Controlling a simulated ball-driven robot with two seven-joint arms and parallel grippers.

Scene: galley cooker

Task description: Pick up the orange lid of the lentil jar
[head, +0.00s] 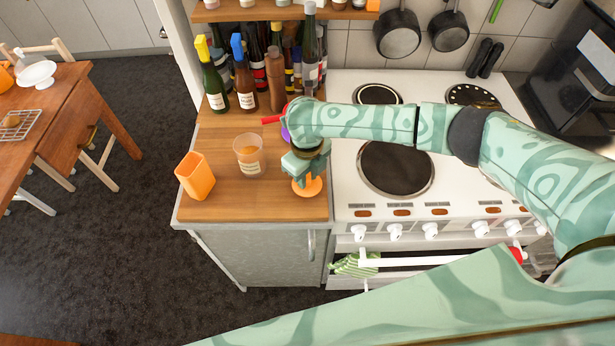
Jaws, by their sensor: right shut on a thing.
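The orange lid (307,189) is a small round disc near the counter's front right corner, beside the cooker. My right gripper (305,175) points down over it and is shut on its upper part. I cannot tell whether the lid touches the counter or is just above it. The lentil jar (249,163) stands upright to the left, a clear tub with a pale label and an open top. My left gripper is not in view.
An orange cup (195,177) stands left of the jar. Several bottles (243,80) crowd the back of the wooden counter (240,197). The white cooker (345,185) with dark hotplates adjoins on the right. A purple thing behind my right wrist is mostly hidden.

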